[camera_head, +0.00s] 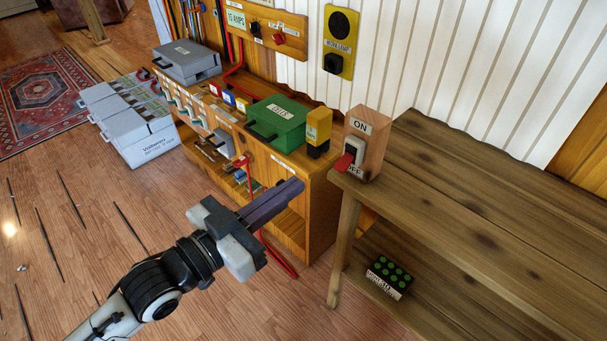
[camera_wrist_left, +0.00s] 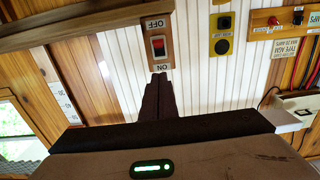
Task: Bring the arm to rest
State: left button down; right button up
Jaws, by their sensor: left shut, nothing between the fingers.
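My left arm comes in from the lower left in the head view. Its gripper (camera_head: 298,187) is shut and empty, with the fingers together and pointing right, in the air in front of the wooden cabinet. In the wrist view the shut fingers (camera_wrist_left: 158,92) point up the picture toward the switch block (camera_wrist_left: 158,42), which appears upside down there. In the head view the switch block (camera_head: 372,135) stands upright on the corner of the wooden bench, with its red lever (camera_head: 343,162) low, by the OFF label. The fingers look apart from it. My right gripper is not in view.
The wooden bench (camera_head: 480,215) fills the right, with a green-dotted box (camera_head: 390,277) on its lower shelf. The cabinet (camera_head: 318,195) carries a green case (camera_head: 277,123), a yellow device (camera_head: 318,130) and a grey case (camera_head: 187,62). White batteries (camera_head: 125,125) stand left. Floor at lower left is mostly open.

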pick_arm(q)
jog(key=shift+s+a, duration=0.2)
jog(key=shift+s, duration=0.05)
dwell(0.3)
jog(key=s+a+f+n+g+y, duration=0.1)
jog(key=s+f, duration=0.4)
jog(key=f, duration=0.5)
jog(key=s+a+f+n+g+y, duration=0.2)
jog(key=s+a+f+y, duration=0.2)
jog(key=f, duration=0.6)
jog(key=s+a+f+n+g+y, duration=0.2)
jog(key=s+a+f+y, duration=0.1)
jog(key=s+f, duration=0.4)
notch_tip(320, 180, down, 3)
jog(key=shift+a+f+n+y, duration=0.2)
jog(key=shift+a+n+y, duration=0.1)
jog(key=shift+a, duration=0.15)
